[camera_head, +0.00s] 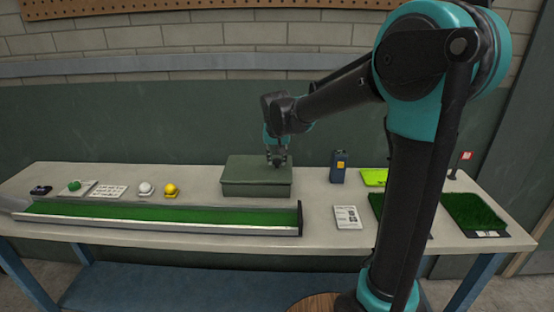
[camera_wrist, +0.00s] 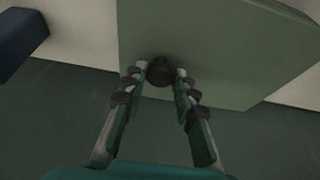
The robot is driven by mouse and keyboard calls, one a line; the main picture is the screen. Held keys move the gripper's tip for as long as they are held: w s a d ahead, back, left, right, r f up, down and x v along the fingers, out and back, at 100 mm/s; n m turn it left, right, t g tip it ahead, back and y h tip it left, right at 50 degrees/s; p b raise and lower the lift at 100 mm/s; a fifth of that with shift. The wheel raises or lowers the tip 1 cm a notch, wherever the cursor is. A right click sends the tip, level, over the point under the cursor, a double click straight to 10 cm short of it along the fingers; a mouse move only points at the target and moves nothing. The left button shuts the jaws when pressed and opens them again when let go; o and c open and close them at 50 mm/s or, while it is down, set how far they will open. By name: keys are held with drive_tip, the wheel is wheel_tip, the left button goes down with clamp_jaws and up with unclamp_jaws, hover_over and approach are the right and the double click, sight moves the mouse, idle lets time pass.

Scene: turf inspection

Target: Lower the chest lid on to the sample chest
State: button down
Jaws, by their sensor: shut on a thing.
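The green sample chest (camera_head: 256,191) stands on the table, a little left of centre in the head view. The green chest lid (camera_head: 246,164) lies over its top; I cannot tell whether a thin gap is left between them. My gripper (camera_head: 277,158) is above the lid, pointing down. In the wrist view the lid (camera_wrist: 228,58) fills the upper middle. There my gripper (camera_wrist: 160,80) has its two fingers on either side of a dark round knob (camera_wrist: 159,71) on the lid, and is shut on it. The inside of the chest is hidden.
A long green turf channel (camera_head: 160,214) lies in front of the chest. White and yellow balls (camera_head: 171,189) sit to the left. Turf trays (camera_head: 473,212) lie at the right.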

drive_tip(key=shift+f, duration=0.3)
idle(0.5)
drive_tip(key=c, duration=1.1)
unclamp_jaws()
